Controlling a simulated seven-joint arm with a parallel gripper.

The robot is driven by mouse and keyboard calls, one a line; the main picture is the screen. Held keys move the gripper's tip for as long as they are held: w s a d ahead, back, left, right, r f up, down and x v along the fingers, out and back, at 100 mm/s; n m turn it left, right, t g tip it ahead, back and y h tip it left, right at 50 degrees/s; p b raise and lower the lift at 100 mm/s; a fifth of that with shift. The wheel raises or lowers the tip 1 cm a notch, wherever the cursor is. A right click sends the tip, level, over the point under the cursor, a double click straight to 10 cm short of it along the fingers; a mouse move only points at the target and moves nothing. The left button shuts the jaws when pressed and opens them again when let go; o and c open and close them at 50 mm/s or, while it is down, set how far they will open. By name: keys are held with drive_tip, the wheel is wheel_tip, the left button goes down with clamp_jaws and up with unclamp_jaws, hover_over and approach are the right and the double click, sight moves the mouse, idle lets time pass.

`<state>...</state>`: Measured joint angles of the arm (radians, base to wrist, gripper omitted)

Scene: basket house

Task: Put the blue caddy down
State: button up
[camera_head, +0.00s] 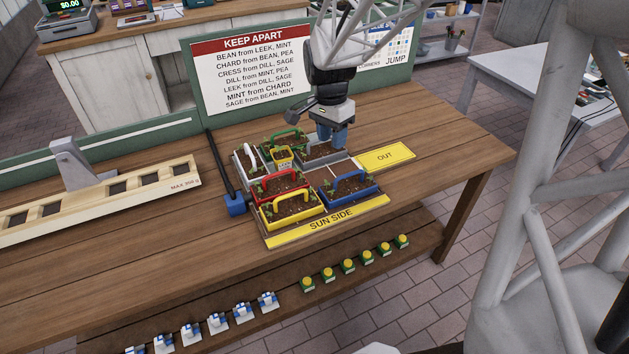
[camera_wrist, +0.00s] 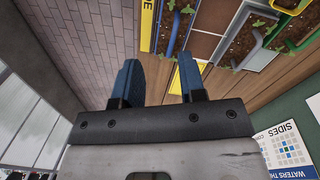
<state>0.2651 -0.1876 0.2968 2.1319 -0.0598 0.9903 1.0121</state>
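The blue caddy (camera_head: 372,190) stands in the front right cell of the tray (camera_head: 263,229), soil and small plants inside and its blue handle raised. Its edge and handle also show at the top of the wrist view (camera_wrist: 174,32). My gripper (camera_head: 331,141) is above the back right of the tray, behind the blue caddy and apart from it. In the wrist view my gripper (camera_wrist: 158,66) has its two blue fingers apart with nothing between them.
Yellow (camera_head: 296,218), red (camera_head: 262,191), green (camera_head: 300,136) and pale-handled caddies share the tray. Bare brown cell floor (camera_head: 318,175) shows in the middle. A yellow OUT plate (camera_head: 386,157) lies at the right. A KEEP APART sign (camera_head: 250,75) stands behind.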

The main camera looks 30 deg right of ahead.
drive_tip(key=s+a+r+n+t, duration=0.2)
drive_tip(key=s+a+r+n, duration=0.2)
drive_tip(key=s+a+n, duration=0.3)
drive_tip(key=s+a+r+n+t, duration=0.1)
drive_tip(key=s+a+r+n, duration=0.2)
drive_tip(key=s+a+n, duration=0.4)
drive_tip(key=s, duration=0.7)
drive_tip(key=shift+r+t, duration=0.4)
